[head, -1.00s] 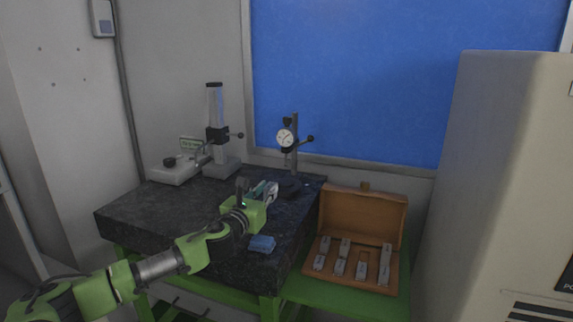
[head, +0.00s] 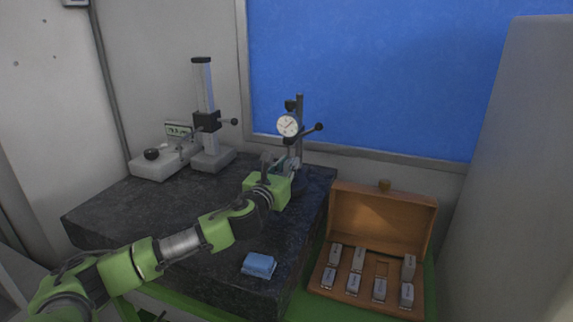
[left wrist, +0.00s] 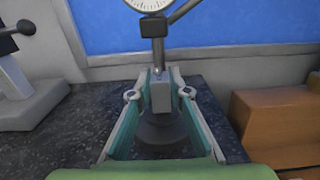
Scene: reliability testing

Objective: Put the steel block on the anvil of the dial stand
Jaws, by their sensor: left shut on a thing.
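The dial stand has a round white dial (head: 288,126) on a dark post at the back right of the granite table; its dial also shows at the top of the left wrist view (left wrist: 148,3). The steel block (left wrist: 160,97) is a small grey piece between my left fingertips, in line below the dial's spindle. The dark round anvil (left wrist: 160,132) shows beneath it; I cannot tell whether they touch. My left gripper (head: 291,168) is shut on the block, and in the head view it hides the block. My right gripper is not in view.
A blue folded cloth (head: 259,265) lies at the table's front. An open wooden case (head: 384,220) with several steel blocks stands at right. A height gauge (head: 204,110) and a small display unit (head: 160,160) stand at the back left. The granite table (head: 130,205) is clear at left.

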